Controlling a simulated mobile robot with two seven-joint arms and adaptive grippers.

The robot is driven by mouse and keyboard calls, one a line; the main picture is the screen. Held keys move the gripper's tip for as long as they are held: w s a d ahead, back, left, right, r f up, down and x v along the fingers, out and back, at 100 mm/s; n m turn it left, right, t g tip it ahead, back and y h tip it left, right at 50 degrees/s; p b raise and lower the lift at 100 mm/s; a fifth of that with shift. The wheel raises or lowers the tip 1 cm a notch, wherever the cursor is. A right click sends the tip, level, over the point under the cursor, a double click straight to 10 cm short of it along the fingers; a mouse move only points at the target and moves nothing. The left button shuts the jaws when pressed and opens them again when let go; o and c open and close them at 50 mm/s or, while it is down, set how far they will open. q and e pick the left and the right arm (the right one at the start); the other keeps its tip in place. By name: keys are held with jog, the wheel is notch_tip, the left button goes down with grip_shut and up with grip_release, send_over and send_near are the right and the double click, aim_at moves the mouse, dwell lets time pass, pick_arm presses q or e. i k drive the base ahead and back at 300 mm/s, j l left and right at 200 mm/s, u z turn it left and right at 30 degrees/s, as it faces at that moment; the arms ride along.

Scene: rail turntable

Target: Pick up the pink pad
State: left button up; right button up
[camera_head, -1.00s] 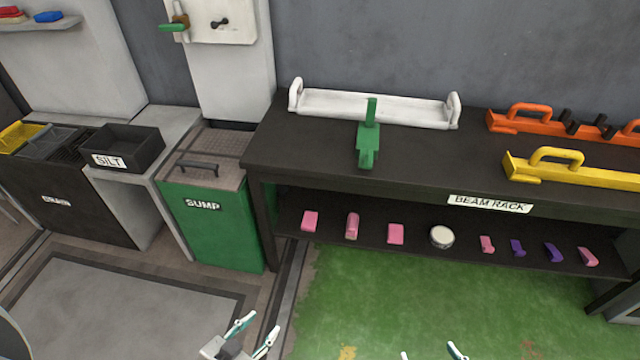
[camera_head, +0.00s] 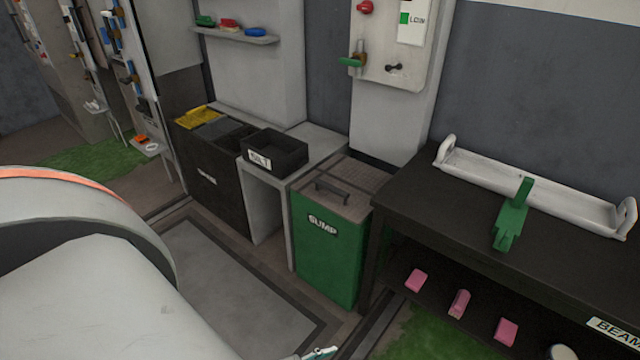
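Several pink pieces lie on the lower shelf of the dark rack at the right. A flat pink pad (camera_head: 416,281) is at the left end, a more rounded pink block (camera_head: 459,303) is beside it, and another pink pad (camera_head: 506,331) is further right. I cannot tell which one the task means. Only a small tip of my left gripper (camera_head: 320,353) shows at the bottom edge, apart from the pads and to their left. Its opening is hidden. My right gripper is out of view.
The dark rack (camera_head: 405,205) holds a white tray (camera_head: 530,190) and a green clamp-like piece (camera_head: 510,218) on top. A green SUMP bin (camera_head: 325,250) stands left of it, then a black SILT box (camera_head: 275,153) on a grey stand. Grey floor lies in front.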

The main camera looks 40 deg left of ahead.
aim_at(417, 278)
jog(key=u, duration=3.75)
jog(key=z, duration=3.35)
jog(key=i+l, duration=0.2)
jog(key=l, duration=0.15)
jog(key=i+l+u, duration=0.15)
jog(key=l, duration=0.2)
jog(key=i, duration=0.05)
